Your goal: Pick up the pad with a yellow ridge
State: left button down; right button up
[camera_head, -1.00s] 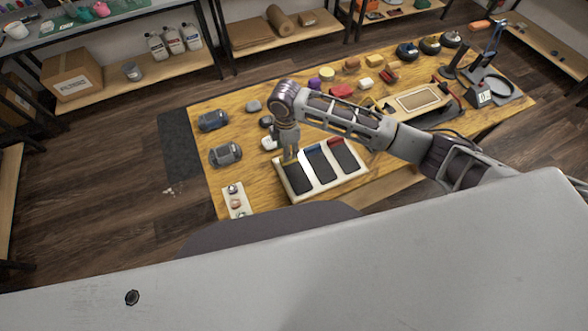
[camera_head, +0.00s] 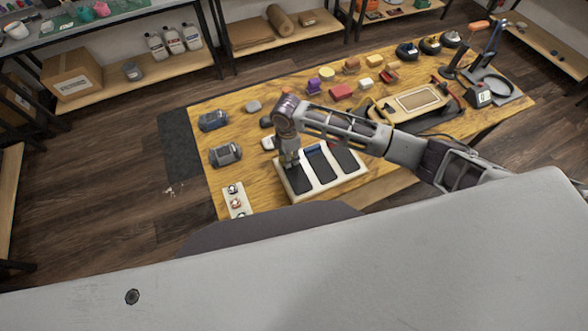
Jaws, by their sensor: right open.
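A cream tray (camera_head: 328,184) near the front of the wooden table holds three dark pads side by side. The left pad (camera_head: 301,184) has its far end under my right gripper, which hides its ridge now; a yellow ridge showed there a moment ago. The middle pad (camera_head: 321,168) has a blue ridge at its far end. The right pad (camera_head: 345,160) is partly beneath my right arm. My right gripper (camera_head: 290,166) is open and points down at the left pad's far end; contact cannot be made out. My left gripper is not in view.
Two grey devices (camera_head: 225,155) lie left of the tray. A pale strip with small round parts (camera_head: 236,202) lies at the front left. Coloured blocks (camera_head: 342,92), a framed board (camera_head: 412,104) and a magnifier stand (camera_head: 492,86) occupy the back and right.

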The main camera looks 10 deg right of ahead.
grip_shut()
jog(key=shift+r, duration=0.1)
notch_tip(320, 180, up, 10)
dwell(0.9)
jog(key=shift+r+p, duration=1.9)
jog(key=shift+p, duration=0.65)
dwell(0.5)
